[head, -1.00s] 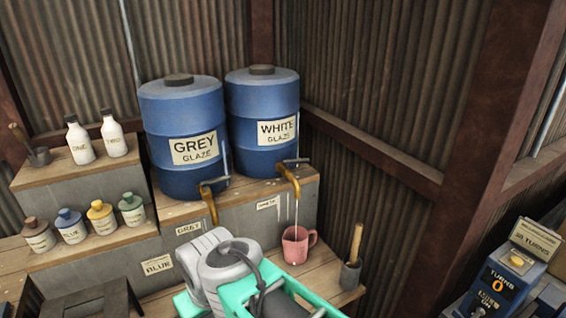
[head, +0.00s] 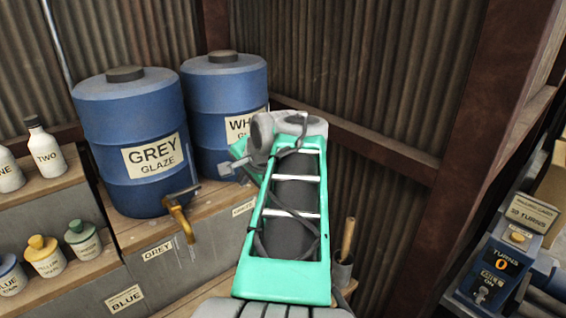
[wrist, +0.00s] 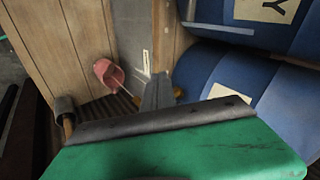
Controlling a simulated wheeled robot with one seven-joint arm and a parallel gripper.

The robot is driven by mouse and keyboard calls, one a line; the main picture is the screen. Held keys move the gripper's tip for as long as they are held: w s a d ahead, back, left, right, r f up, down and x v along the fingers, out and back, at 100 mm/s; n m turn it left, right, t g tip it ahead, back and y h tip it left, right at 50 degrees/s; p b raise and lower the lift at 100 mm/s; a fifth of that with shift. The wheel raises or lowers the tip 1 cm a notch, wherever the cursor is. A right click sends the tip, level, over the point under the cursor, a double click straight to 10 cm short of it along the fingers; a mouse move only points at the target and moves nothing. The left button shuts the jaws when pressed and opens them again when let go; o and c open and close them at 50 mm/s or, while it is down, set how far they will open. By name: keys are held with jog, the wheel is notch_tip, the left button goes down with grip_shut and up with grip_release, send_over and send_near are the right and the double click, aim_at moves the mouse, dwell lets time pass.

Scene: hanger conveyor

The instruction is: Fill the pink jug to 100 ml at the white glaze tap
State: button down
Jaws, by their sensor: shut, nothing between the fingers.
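The pink jug (wrist: 108,74) shows in the wrist view below the white glaze barrel's tap; my arm hides it in the head view. A thin pale stream runs between the jug and the tap. The level inside the jug cannot be read. The white glaze barrel (head: 224,92) is partly covered by my arm. A bit of its brass tap (wrist: 179,92) shows beside my fingers in the wrist view; its lever is hidden. My gripper (head: 229,168) is shut and empty, close to that tap. Its fingers (wrist: 157,92) also show in the wrist view.
The grey glaze barrel (head: 132,140) and its brass tap (head: 180,215) stand to the left. A grey pot with a wooden handle (head: 344,262) is right of my arm. Bottles (head: 45,150) and small jars (head: 45,255) stand at left. A turns counter box (head: 500,262) is at right.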

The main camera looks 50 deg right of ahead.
jog(key=s+d+r+m+h, duration=0.2)
jog(key=s+d+r+m, duration=0.2)
jog(key=s+d+m, duration=0.55)
jog(key=w+d+f+n+p, duration=0.1)
jog(key=w+d+f+n, duration=0.2)
jog(key=w+d+f, duration=0.4)
jog(key=shift+w+d, duration=0.65)
jog(key=shift+w, duration=1.25)
jog(key=shift+t, duration=0.3)
